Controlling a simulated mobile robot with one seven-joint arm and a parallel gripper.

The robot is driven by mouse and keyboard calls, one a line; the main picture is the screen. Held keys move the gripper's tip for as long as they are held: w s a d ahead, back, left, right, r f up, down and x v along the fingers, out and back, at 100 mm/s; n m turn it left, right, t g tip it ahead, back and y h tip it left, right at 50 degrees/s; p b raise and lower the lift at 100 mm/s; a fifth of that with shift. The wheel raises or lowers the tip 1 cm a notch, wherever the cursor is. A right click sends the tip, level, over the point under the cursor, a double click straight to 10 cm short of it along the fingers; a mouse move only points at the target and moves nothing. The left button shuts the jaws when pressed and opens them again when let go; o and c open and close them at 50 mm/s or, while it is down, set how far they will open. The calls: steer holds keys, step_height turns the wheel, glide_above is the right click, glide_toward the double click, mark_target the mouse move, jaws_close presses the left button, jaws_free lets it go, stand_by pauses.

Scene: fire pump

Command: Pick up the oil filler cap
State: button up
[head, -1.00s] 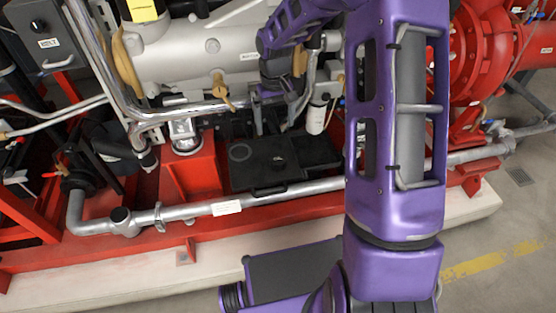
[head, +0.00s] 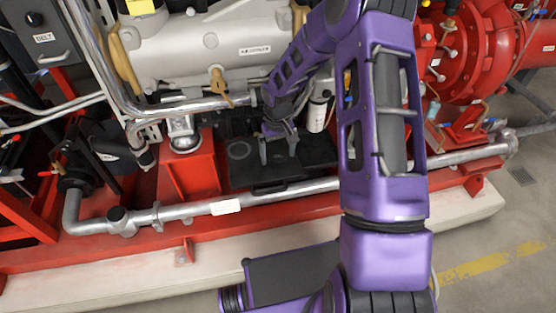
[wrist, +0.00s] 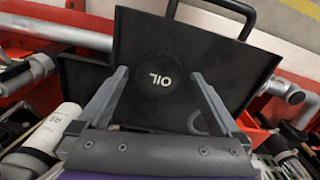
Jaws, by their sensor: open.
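The oil filler cap (wrist: 160,78) is a round black disc marked "OIL" in white, on a flat black tray-like plate (wrist: 225,50). It appears upside down between my open gripper's (wrist: 160,73) two grey fingers in the wrist view. I cannot tell whether the fingers reach down around it or are still above it. In the head view my gripper (head: 278,152) is open, pointing down over the black plate (head: 250,180). The cap is hard to make out there, dark on dark between the fingers.
A grey ring (head: 239,150) lies on the plate left of my gripper. A white cylindrical filter (head: 317,114) stands close on the right. A silver pipe (head: 275,197) runs along the front over the red frame, and the silver engine body (head: 210,45) is behind.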

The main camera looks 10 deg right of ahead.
steer(key=shift+f, duration=0.25)
steer(key=shift+c, duration=0.2)
steer(key=shift+r, duration=0.1)
steer(key=c, duration=1.3)
step_height(320, 180, up, 10)
steer(key=shift+p, duration=0.8)
steer(key=s+r+m+p, duration=0.2)
steer(key=s+r+p, duration=0.15)
steer(key=s, duration=0.35)
steer(key=n+b, duration=0.2)
steer(key=b, duration=0.2)
glide_above(278, 156)
step_height(278, 156, down, 4)
steer(key=shift+r, duration=0.25)
